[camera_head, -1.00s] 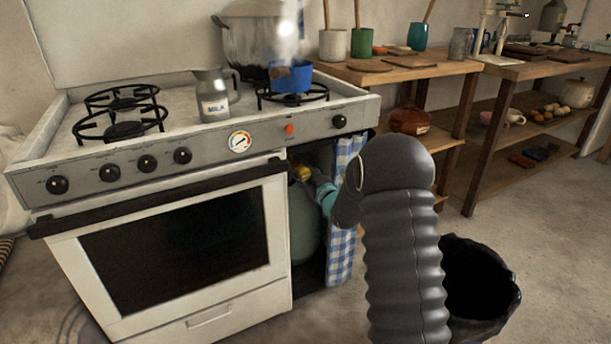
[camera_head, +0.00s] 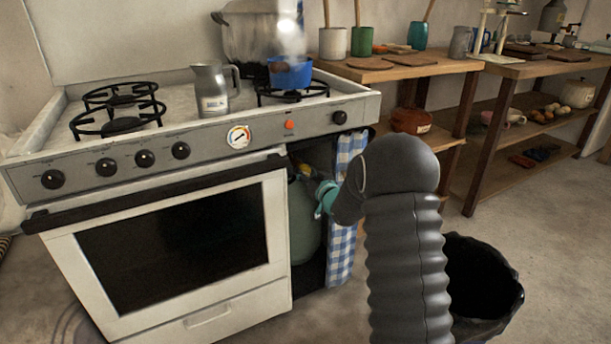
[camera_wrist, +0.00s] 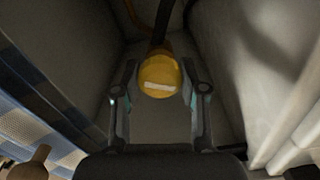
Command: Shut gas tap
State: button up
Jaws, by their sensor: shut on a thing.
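The gas tap is a round yellow knob (camera_wrist: 158,70) with a pale bar across its face, seen in the wrist view. My gripper (camera_wrist: 160,92) has a finger on each side of the knob and is shut on it. In the head view my gripper (camera_head: 318,194) reaches into the open bay at the stove's right end, above the green gas cylinder (camera_head: 304,228). The knob is mostly hidden there, so I cannot tell how far it is turned.
The white stove (camera_head: 180,225) borders the bay on the left. A blue checked curtain (camera_head: 342,240) hangs at its right. A black bin (camera_head: 485,290) stands on the floor. On the stove are a milk jug (camera_head: 211,90) and a steaming blue pot (camera_head: 291,74).

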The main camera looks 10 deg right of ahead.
jog(key=m, duration=0.6)
jog(key=shift+r+m, duration=0.1)
jog(key=shift+m, duration=0.2)
jog(key=m+p, duration=0.1)
jog(key=m, duration=0.4)
jog(key=shift+m+p, duration=0.3)
jog(key=shift+m, duration=0.1)
jog(key=o, duration=1.1)
jog(key=shift+o, duration=0.2)
jog(key=v, duration=1.2)
